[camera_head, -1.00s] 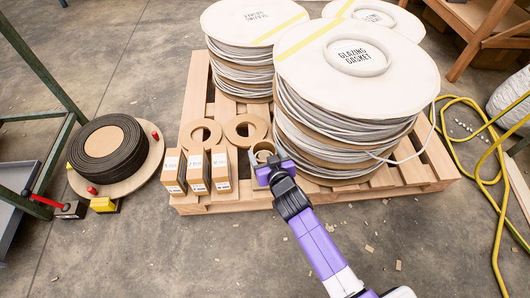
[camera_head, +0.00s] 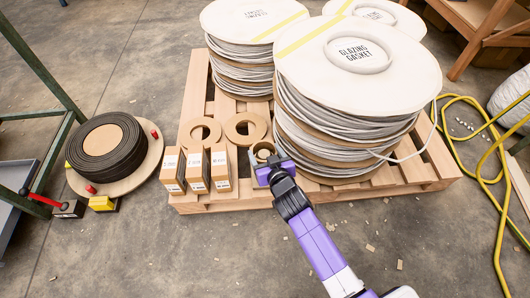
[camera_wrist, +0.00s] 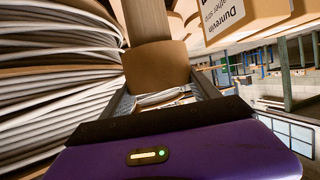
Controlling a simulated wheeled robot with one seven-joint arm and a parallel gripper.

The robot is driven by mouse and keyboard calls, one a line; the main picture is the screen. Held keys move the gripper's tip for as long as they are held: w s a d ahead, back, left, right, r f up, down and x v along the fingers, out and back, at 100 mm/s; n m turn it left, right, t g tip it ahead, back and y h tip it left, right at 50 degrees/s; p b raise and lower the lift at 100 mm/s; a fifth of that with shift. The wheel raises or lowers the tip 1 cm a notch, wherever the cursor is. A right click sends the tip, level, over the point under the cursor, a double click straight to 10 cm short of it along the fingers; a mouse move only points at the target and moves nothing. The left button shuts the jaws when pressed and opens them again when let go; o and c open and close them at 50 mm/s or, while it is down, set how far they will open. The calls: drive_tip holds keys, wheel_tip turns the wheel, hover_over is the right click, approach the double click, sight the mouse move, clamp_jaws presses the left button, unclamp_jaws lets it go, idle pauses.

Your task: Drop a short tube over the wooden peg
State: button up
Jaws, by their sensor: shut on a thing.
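My gripper (camera_head: 265,163) is at the front edge of the pallet and shut on a short tan cardboard tube (camera_head: 262,149). The tube's open end faces up in the head view. In the wrist view the tube (camera_wrist: 157,66) shows as a brown curved wall between the two fingers. A pale wooden piece (camera_wrist: 146,18) extends just beyond it there; I cannot tell whether it is the peg or a pallet slat. The peg is not clearly seen in the head view, so whether the tube is around it cannot be told.
Several small cartons (camera_head: 197,170) stand just left of the tube, close to my gripper. Two flat cardboard rings (camera_head: 246,122) lie behind. A large gasket reel (camera_head: 345,120) stands close on the right, all on the wooden pallet (camera_head: 420,176). The floor in front is mostly clear.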

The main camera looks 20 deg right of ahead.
idle(0.4)
drive_tip(key=o, duration=1.4)
drive_tip(key=shift+o, duration=0.6)
drive_tip(key=shift+r, duration=0.1)
drive_tip(key=shift+r+p, duration=3.6)
drive_tip(key=shift+r, duration=0.35)
